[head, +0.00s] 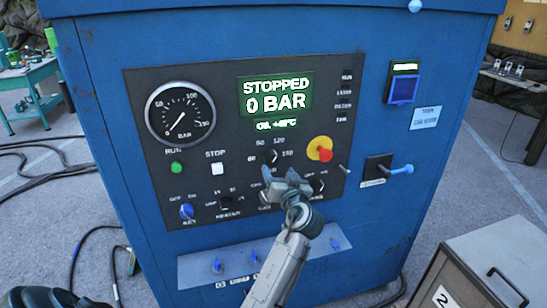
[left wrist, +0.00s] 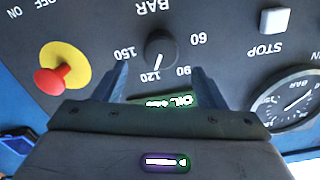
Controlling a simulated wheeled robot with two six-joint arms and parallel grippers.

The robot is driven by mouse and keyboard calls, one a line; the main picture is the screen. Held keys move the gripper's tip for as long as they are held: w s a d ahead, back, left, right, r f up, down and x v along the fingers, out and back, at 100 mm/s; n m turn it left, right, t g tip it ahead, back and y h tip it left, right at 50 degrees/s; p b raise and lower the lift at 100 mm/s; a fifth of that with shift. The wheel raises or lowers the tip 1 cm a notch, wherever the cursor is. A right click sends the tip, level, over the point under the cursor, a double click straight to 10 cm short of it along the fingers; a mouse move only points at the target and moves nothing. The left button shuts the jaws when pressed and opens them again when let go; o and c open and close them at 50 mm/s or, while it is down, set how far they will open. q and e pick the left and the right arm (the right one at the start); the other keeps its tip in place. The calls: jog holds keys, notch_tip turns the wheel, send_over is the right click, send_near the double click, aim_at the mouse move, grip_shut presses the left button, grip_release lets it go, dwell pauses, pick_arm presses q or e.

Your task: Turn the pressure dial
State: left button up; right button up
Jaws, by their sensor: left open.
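The pressure dial is a black knob (head: 270,157) on the dark control panel (head: 225,120), with numbers from 60 to 150 around it. In the left wrist view the knob (left wrist: 161,48) appears upside down, its white mark pointing near 120. My left gripper (head: 281,174) is in front of the panel, just below the dial in the head view. Its fingers (left wrist: 160,72) are open and empty, with the knob showing between and beyond the tips, apparently untouched. The display (head: 276,95) reads STOPPED, 0 BAR. My right gripper is not in view.
A red emergency button on a yellow base (head: 320,149) sits right of the dial. A round gauge (head: 180,113), green run button (head: 176,168) and white stop button (head: 220,169) are left. A blue-handled lever (head: 402,169) sticks out at right. Several smaller knobs lie below.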

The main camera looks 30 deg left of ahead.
aim_at(273, 162)
pick_arm(q)
jog(key=p+x, duration=0.2)
jog(key=x, duration=0.3)
jog(key=shift+s+r, duration=0.1)
jog(key=shift+r, duration=0.1)
jog(key=shift+w+a+f, duration=0.2)
jog(key=shift+w+a, duration=0.3)
jog(key=shift+a, duration=0.05)
jog(key=shift+c, duration=0.2)
jog(key=c, duration=0.9)
